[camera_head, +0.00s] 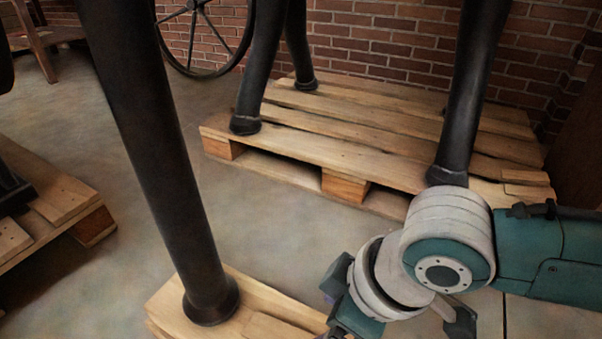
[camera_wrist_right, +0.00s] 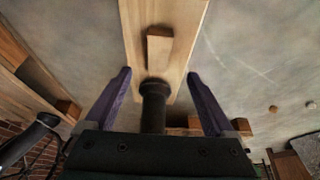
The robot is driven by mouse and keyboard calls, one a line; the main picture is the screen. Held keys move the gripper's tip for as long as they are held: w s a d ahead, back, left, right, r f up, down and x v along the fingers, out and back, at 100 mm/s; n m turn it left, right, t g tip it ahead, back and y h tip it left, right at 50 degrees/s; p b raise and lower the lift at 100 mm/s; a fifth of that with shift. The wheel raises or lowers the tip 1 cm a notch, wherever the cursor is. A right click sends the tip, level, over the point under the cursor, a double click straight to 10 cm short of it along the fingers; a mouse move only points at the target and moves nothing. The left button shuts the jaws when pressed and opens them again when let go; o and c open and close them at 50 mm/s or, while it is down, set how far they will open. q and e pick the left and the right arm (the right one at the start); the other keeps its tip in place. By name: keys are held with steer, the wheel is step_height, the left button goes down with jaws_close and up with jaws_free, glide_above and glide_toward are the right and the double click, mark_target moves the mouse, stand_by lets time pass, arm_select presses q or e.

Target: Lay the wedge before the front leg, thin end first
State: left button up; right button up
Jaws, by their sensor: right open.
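The front leg (camera_head: 175,170) is a thick black post whose flared foot (camera_head: 211,301) stands upright on a wooden pallet (camera_head: 165,300). In the right wrist view the foot (camera_wrist_right: 154,90) shows between my fingers. A small pale wooden block, seemingly the wedge (camera_wrist_right: 158,50), lies on the plank (camera_wrist_right: 185,25) close before the foot; I cannot tell whether they touch or which end is thin. It seems to show at the lower edge of the head view (camera_head: 272,328). My right gripper (camera_wrist_right: 158,92) is open, purple fingers apart, holding nothing. My left gripper is out of view.
A larger pallet (camera_head: 345,150) with several black legs stands at the back by the brick wall (camera_head: 400,40). Another pallet (camera_head: 60,205) stands at the left. A spoked wheel (camera_head: 195,35) is behind. Bare concrete floor (camera_head: 150,140) lies between the pallets.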

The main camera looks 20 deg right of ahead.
steer(key=s+a+r+m, duration=0.1)
steer(key=s+a+r, duration=0.3)
steer(key=s+r, duration=0.1)
steer(key=s+d+r+m+h, duration=0.2)
steer(key=s+d+r+m, duration=0.2)
steer(key=s+d, duration=0.3)
steer(key=shift+s+d+r+m+h, duration=0.25)
steer(key=shift+s+d+m+h, duration=0.05)
steer(key=shift+d, duration=0.95)
